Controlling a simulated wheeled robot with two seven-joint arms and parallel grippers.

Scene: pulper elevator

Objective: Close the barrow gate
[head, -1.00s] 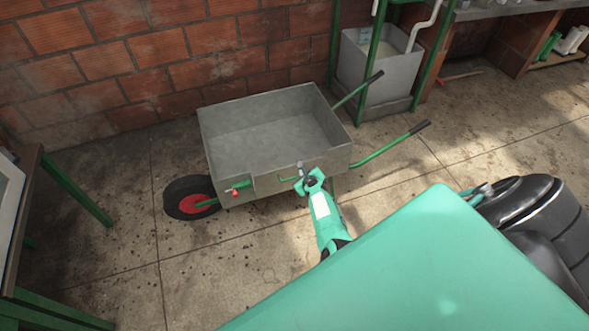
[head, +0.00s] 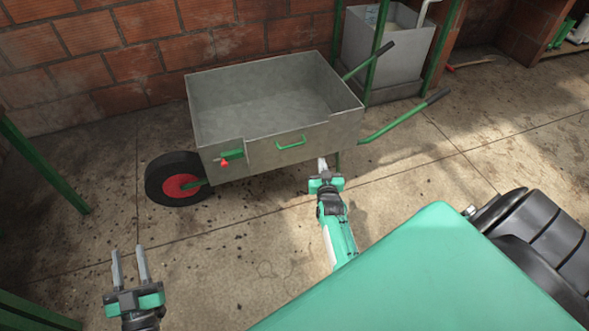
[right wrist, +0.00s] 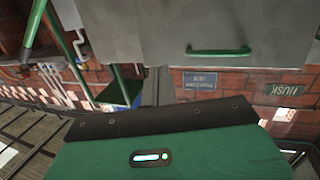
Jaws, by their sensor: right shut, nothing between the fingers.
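The grey metal barrow (head: 215,100) stands by the brick wall. Its near side has a flat panel with a green handle (head: 290,143), taken as the gate. A lower step shows left of this panel, by a green fitting (head: 232,154) and a red knob (head: 223,163). The handle also shows on a grey panel in the right wrist view (right wrist: 220,52). My right gripper (head: 322,165) is shut and empty, just below and right of the handle, apart from it. My left gripper (head: 129,250) is open and empty, in front of and left of the barrow wheel.
The black wheel with a red hub (head: 182,186) is at the barrow's left. Its green handle bars (head: 400,120) reach right. A grey tank (head: 385,55) stands behind. A green-framed bench (head: 45,165) is at the left edge. The floor (head: 230,265) between my grippers is clear.

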